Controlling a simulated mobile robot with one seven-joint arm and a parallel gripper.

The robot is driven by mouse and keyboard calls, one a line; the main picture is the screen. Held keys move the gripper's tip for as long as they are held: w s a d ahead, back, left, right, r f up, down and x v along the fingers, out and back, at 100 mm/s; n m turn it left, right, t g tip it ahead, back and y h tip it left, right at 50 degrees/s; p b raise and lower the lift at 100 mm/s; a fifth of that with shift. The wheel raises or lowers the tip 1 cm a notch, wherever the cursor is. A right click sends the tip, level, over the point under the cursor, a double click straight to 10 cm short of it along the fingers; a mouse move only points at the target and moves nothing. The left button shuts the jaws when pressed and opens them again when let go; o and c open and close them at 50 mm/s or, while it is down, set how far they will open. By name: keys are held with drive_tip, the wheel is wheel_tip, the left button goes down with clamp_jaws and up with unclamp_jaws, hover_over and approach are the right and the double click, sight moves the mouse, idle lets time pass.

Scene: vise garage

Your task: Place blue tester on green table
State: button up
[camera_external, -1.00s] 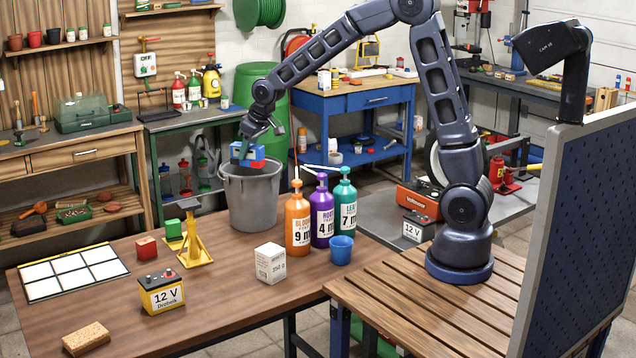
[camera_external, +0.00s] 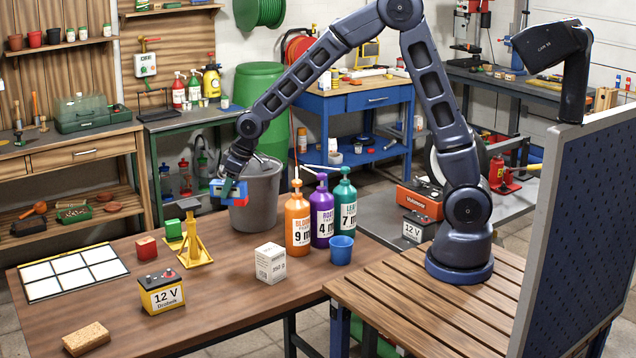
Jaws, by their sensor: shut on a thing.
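My gripper (camera_external: 232,187) is shut on the blue tester (camera_external: 215,187), a small blue block with a pale face and a red part along its lower edge. It holds the tester in the air in front of the grey bucket, over the far edge of the wooden table. The fingers are small and partly merge with the tester. The green table (camera_external: 205,115), with a green frame and a grey top, stands behind and to the left, apart from the tester.
The grey bucket (camera_external: 262,200) is right beside my gripper. Orange (camera_external: 298,222), purple and teal bottles stand to the right.

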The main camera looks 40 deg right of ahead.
wheel_tip(320, 180, down, 19)
drive_tip(key=shift+r, duration=0.1)
idle(0.5)
drive_tip(key=o, duration=1.1)
drive_tip(key=v, duration=1.2)
